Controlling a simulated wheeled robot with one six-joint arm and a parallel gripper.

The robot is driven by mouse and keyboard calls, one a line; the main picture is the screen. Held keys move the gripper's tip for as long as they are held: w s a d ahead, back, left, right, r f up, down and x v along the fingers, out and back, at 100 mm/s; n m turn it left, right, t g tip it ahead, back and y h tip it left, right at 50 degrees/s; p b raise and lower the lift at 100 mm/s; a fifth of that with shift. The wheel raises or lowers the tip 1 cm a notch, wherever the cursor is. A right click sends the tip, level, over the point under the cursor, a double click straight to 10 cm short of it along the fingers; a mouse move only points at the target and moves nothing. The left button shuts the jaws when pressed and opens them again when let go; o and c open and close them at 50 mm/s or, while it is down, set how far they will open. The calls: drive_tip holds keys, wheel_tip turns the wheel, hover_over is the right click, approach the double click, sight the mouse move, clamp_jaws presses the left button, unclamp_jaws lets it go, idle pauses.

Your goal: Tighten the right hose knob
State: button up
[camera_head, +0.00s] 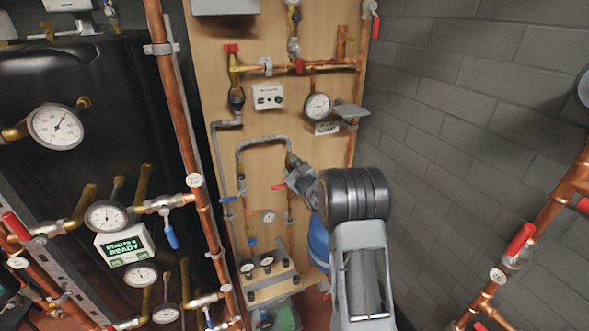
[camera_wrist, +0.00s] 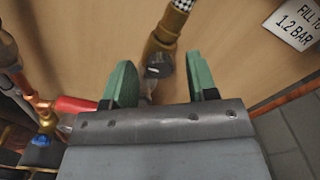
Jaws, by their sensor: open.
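The right hose knob (camera_wrist: 160,66) is a small dark knob on a brass fitting (camera_wrist: 163,35) at the end of a braided hose (camera_wrist: 181,8). In the wrist view it sits between and just beyond the two green fingertips of my gripper (camera_wrist: 161,80). The fingers stand apart, with a gap on both sides of the knob. In the head view my gripper (camera_head: 298,178) is at the right end of the grey hose loop (camera_head: 262,140), and my arm hides the knob there.
A red valve handle (camera_wrist: 76,104) is close to the left finger in the wrist view. A "FILL TO 1.2 BAR" sign (camera_wrist: 296,22) is at upper right. Two gauges on a manifold (camera_head: 267,284) sit below my gripper in the head view. A block wall (camera_head: 450,130) stands right.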

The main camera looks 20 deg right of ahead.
drive_tip(key=s+b, duration=0.3)
drive_tip(key=s, duration=1.1)
drive_tip(key=shift+w, duration=0.1)
